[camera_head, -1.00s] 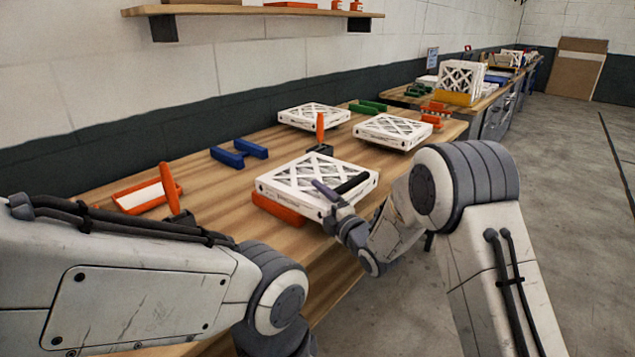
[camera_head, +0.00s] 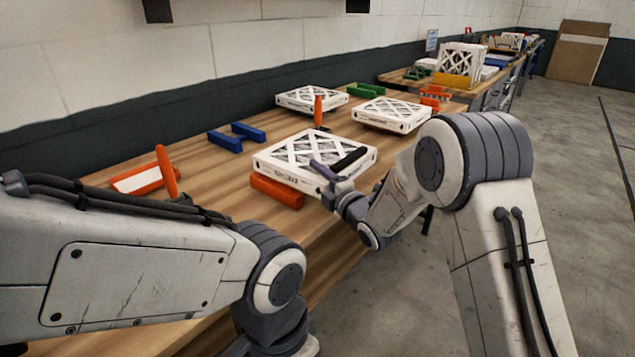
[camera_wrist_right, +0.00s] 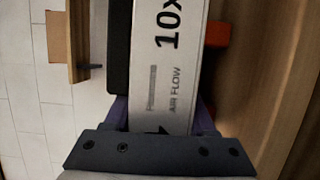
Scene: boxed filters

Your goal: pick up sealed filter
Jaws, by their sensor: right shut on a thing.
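The white boxed filter (camera_head: 290,176) with a lattice top is in the middle of the head view, roughly level and seemingly just above an orange block (camera_head: 277,191). In the right wrist view, the filter's printed side (camera_wrist_right: 172,70) reads "10x" and "AIR FLOW" between the purple fingers (camera_wrist_right: 160,116).
Two more boxed filters (camera_head: 392,115) (camera_head: 311,99) lie farther back on the wooden table (camera_head: 222,178). Blue blocks (camera_head: 225,142), green blocks (camera_head: 366,90) and an orange tool with a white top (camera_head: 140,180) lie around. An orange upright handle (camera_head: 318,110) stands behind the held filter. Floor is open on the right.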

